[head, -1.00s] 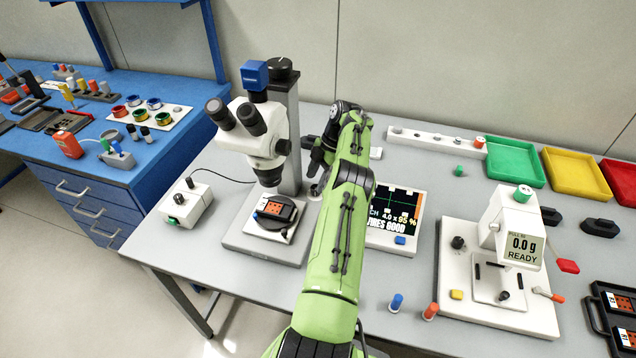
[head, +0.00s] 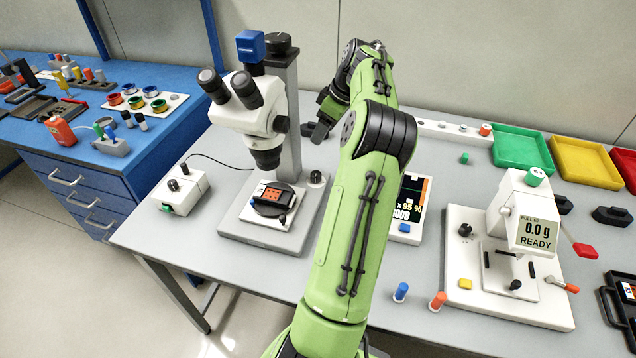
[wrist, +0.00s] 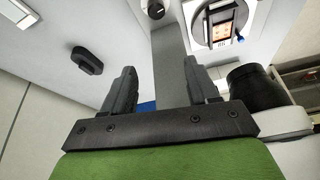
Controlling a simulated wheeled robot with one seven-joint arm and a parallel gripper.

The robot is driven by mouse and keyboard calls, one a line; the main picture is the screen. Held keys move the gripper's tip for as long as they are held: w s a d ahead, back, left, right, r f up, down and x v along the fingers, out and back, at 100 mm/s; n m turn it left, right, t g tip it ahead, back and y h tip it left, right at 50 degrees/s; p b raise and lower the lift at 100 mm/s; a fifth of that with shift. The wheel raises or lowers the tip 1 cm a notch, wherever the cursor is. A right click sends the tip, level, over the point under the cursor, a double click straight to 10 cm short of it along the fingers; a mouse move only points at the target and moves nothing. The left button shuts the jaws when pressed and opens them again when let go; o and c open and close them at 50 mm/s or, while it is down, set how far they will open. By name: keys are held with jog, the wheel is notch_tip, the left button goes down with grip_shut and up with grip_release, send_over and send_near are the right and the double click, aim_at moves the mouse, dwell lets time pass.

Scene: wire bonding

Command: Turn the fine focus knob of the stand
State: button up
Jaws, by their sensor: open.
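The microscope stand has a grey column (head: 290,135) and a flat grey base (head: 262,232). A small dark knob with a pale top (head: 316,178) sits at the base's back right; it also shows at the top of the wrist view (wrist: 155,10). A black knob (head: 281,123) is on the side of the white microscope head (head: 240,115). I cannot tell which is the fine focus knob. My gripper (head: 320,125) is open and empty, right of the column and above the base knob. In the wrist view the column shows between my fingers (wrist: 160,78).
A sample on a round stage (head: 273,198) sits under the objective. A white control box (head: 180,190) stands left. The monitor (head: 412,200) is partly hidden behind my arm. A pull tester (head: 510,260) is at the right. A dark oblong object (wrist: 87,60) lies on the bench.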

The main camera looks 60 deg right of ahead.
aim_at(317, 174)
jog(key=s+a+f+m+h+b, duration=0.1)
jog(key=s+a+m+h+b, duration=0.3)
jog(key=m, duration=0.3)
jog(key=shift+g+y, duration=0.5)
jog(key=b+x, duration=0.1)
jog(key=x, duration=0.4)
jog(key=b+x, duration=0.2)
jog(key=x, duration=0.3)
jog(key=w+b+x, duration=0.1)
jog(key=x, duration=0.4)
jog(key=shift+w+a+f+b, duration=0.2)
jog(key=shift+a+b, duration=0.05)
jog(key=shift+b, duration=0.05)
jog(key=shift+c, duration=0.4)
jog(key=c, duration=1)
jog(key=shift+o, duration=0.2)
jog(key=shift+s+r+n+y+p, duration=0.1)
jog(key=shift+r+n+y+p, duration=0.35)
jog(key=shift+p, duration=0.8)
jog(key=shift+f+n+t+p, duration=0.2)
jog(key=shift+n+t+p, duration=0.15)
jog(key=shift+n, duration=0.2)
jog(key=shift+d+f+n, duration=0.1)
jog(key=shift+f+n, duration=0.1)
jog(key=shift+n, duration=0.2)
